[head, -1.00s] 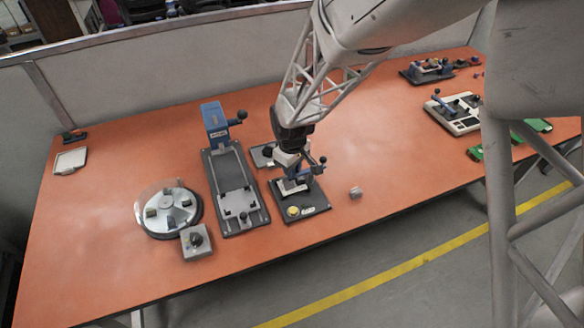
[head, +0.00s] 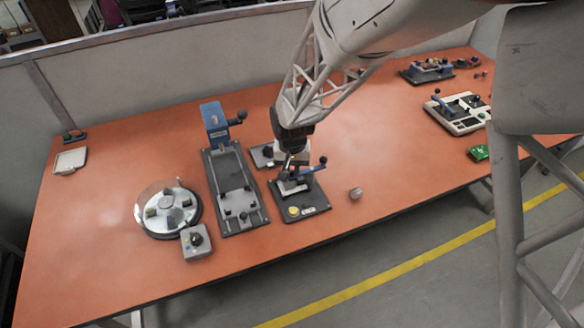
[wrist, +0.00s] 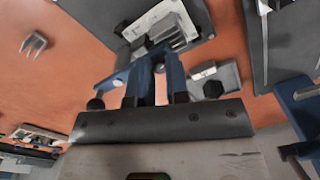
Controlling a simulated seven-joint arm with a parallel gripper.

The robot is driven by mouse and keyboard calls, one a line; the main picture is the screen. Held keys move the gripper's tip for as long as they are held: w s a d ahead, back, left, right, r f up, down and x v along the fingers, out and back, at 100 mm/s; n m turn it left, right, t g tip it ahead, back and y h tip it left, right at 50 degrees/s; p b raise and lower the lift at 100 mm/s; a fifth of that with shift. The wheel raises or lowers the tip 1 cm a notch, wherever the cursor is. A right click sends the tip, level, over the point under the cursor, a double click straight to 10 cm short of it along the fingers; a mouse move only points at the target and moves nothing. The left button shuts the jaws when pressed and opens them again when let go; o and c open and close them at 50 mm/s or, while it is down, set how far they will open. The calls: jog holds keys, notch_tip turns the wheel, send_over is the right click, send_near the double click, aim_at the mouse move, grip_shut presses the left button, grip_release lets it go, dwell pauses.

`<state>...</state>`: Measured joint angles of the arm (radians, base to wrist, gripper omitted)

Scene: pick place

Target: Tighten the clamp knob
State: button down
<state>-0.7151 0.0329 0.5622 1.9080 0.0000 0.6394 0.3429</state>
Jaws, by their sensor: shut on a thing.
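The clamp fixture has a dark base plate (head: 312,208), a blue lever with a black ball (head: 323,160) and a yellow button (head: 293,211). It stands at the middle front of the table. My gripper (head: 288,172) points down at the clamp. In the wrist view my gripper (wrist: 158,58) has its fingers brought together at the clamp, shut on a small part that looks like the clamp knob. The fingers mostly hide that part. The lever's black ball (wrist: 95,104) shows left of the fingers.
A slide fixture with a blue head (head: 215,122) stands left of the clamp. A round dial plate (head: 170,225) and a grey knob box (head: 196,242) are further left. Another knob box (head: 262,154) is close behind the clamp.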

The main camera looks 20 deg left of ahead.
aim_at(293, 172)
jog(key=shift+w+r+m, duration=0.1)
jog(key=shift+m, duration=0.4)
jog(key=c, duration=1.1)
grip_release()
jog(key=shift+r, duration=3.85)
jog(key=shift+d+r, duration=0.1)
